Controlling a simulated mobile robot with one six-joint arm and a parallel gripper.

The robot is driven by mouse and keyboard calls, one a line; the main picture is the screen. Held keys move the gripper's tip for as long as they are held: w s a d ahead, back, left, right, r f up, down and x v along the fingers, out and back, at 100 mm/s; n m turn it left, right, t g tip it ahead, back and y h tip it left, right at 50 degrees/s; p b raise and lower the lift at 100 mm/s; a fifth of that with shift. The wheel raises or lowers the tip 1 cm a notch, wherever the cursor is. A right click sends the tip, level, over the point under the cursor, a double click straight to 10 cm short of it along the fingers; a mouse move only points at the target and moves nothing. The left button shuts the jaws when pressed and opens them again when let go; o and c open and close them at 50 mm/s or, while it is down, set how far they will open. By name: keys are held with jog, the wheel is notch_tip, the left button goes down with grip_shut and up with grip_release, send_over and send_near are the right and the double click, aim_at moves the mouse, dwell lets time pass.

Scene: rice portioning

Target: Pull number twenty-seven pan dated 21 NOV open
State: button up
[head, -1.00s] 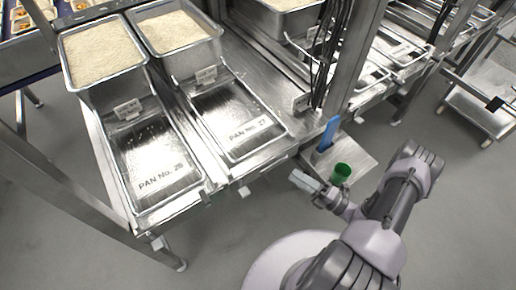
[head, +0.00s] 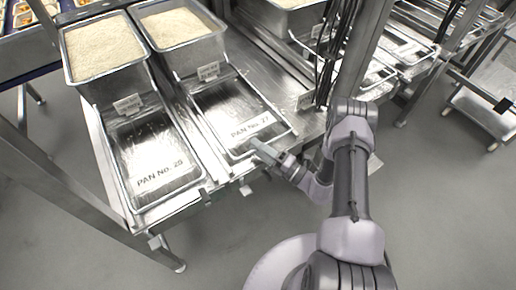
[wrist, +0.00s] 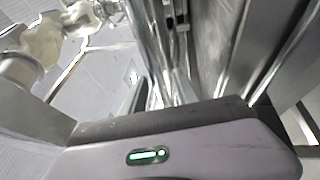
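The tray marked PAN No. 27 (head: 222,105) lies on the steel counter, right of the tray marked PAN No. 28 (head: 155,155). A deep pan of rice (head: 195,57) stands at its far end, with a small tag (head: 208,71) in front whose date is too small to read.
Another rice-filled pan (head: 103,50) stands behind the number 28 tray. A steel post with dark cables (head: 333,50) rises right of the number 27 tray. A wheeled cart (head: 490,95) stands far right. The floor in front of the counter is clear.

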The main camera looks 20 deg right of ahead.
grip_shut()
dwell(1.4)
